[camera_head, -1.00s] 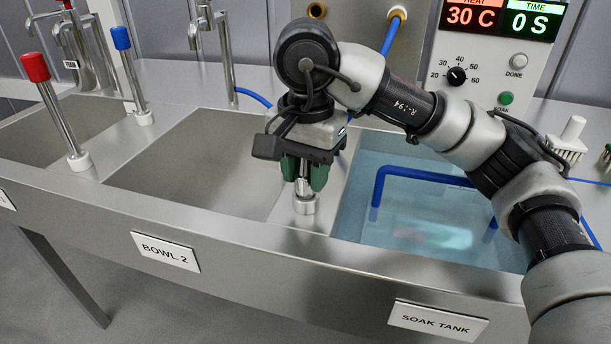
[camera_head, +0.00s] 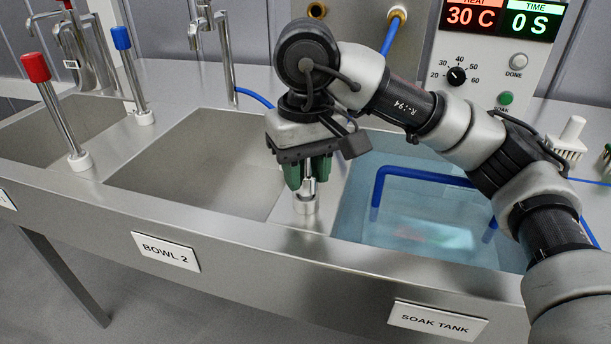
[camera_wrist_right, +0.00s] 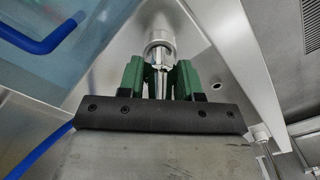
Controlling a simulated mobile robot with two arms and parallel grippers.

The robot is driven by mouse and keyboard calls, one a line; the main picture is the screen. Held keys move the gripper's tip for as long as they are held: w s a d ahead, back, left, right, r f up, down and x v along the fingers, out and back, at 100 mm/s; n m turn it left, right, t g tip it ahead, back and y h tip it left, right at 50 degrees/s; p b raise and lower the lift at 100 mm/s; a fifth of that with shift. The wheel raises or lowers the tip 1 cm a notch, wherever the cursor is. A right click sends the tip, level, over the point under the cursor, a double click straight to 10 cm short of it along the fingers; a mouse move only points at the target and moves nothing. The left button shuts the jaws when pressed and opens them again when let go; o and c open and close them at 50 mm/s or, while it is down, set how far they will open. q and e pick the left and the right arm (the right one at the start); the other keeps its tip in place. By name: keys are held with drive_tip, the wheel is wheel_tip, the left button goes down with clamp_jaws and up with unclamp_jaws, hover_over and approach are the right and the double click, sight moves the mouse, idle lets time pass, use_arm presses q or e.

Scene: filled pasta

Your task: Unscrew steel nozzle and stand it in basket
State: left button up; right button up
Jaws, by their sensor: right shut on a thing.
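The steel nozzle (camera_head: 307,186) stands upright in a short steel holder (camera_head: 304,206) on the ledge between the second bowl and the soak tank. My right gripper (camera_head: 308,180) points down from above, its green fingers shut on the nozzle. In the right wrist view the green fingers (camera_wrist_right: 160,82) close on both sides of the nozzle (camera_wrist_right: 159,68), whose end sits in the round holder (camera_wrist_right: 159,45). The blue-handled basket (camera_head: 376,195) is in the water of the soak tank; its lower part is blurred by the water. My left gripper is not in view.
Bowl 2 (camera_head: 190,165) is empty, left of the ledge. Red (camera_head: 50,110) and blue (camera_head: 132,75) topped levers stand further left. The control panel (camera_head: 490,60) rises behind the tank.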

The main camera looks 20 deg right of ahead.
drive_tip(key=n, duration=0.4)
drive_tip(key=shift+n, duration=0.4)
drive_tip(key=n, duration=0.5)
drive_tip(key=o, duration=1.1)
